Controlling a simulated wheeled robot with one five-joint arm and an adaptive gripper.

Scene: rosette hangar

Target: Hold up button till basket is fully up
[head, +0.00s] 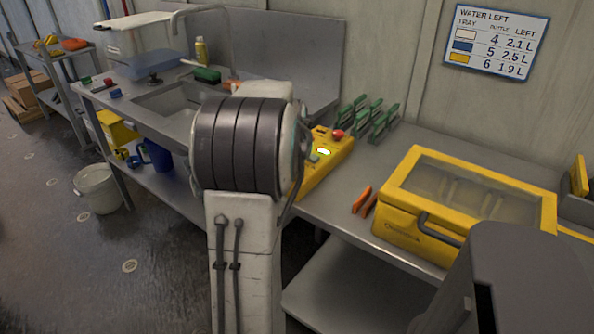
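A yellow control box (335,155) lies on the grey counter, with a red button (338,134) near its far end and a brightly lit button or lamp (324,152) below that. Its left part is hidden behind my arm. My arm's large dark joint fills the middle of the view. A small grey part of my gripper (311,152) shows at the joint's right edge, close beside the lit spot. I cannot tell whether it touches a button. The fingers are mostly hidden. No basket can be made out, and the up button cannot be told by a label.
A yellow case with a clear lid (470,185) stands on the right counter, with orange-handled pliers (362,199) beside it. Green racks (368,118) stand behind the control box. A sink (175,100) is at left, with a white bucket (98,188) on the floor.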

